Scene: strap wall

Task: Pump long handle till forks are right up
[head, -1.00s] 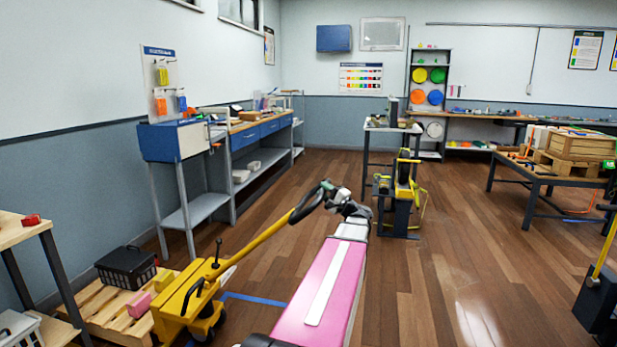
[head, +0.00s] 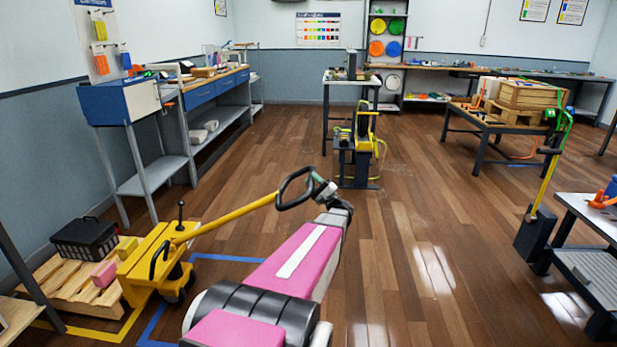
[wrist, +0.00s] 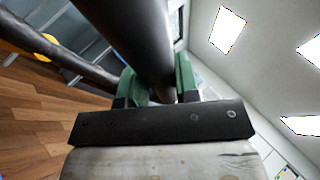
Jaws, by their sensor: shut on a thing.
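The yellow pallet jack (head: 146,262) stands at the lower left in the head view. Its long yellow handle (head: 232,214) slopes up to the right and ends in a black loop grip (head: 294,188). My gripper (head: 320,187) is shut on the loop's right side. In the wrist view, the green fingers of my gripper (wrist: 158,85) close on the thick black bar of the loop (wrist: 128,35). The forks are hidden at the wooden pallet (head: 68,284), so I cannot tell their height.
The pallet carries a black crate (head: 88,238), a pink block (head: 104,273) and a yellow block (head: 127,246). A blue workbench (head: 120,101) stands along the left wall. A cart (head: 352,80) stands at the back.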

